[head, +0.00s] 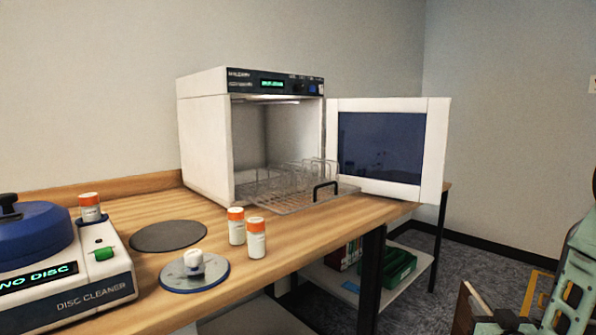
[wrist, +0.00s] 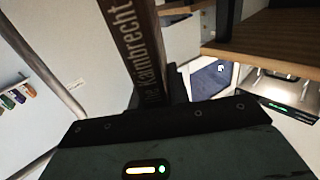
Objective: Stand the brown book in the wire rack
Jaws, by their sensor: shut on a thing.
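The brown book (head: 464,308) shows at the lower right of the head view, upright and partly cut off by the frame's bottom edge. In the wrist view its dark brown spine (wrist: 138,45) with pale lettering runs up from between the jaws. My gripper (head: 490,325) is shut on the book, low and right of the table; its fingertips are mostly hidden. The wire rack (head: 285,203) is on a tray drawn partly out of the open white cabinet (head: 205,140). Its wire slots look empty. The book is well apart from the rack, to its right and nearer me.
The cabinet's door (head: 435,150) stands open to the right of the rack. White bottles with orange caps (head: 256,240), dark round pads and a disc cleaner (head: 95,285) occupy the table's left and front. A lower shelf (head: 345,285) holds a green bin (head: 400,265) and books.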

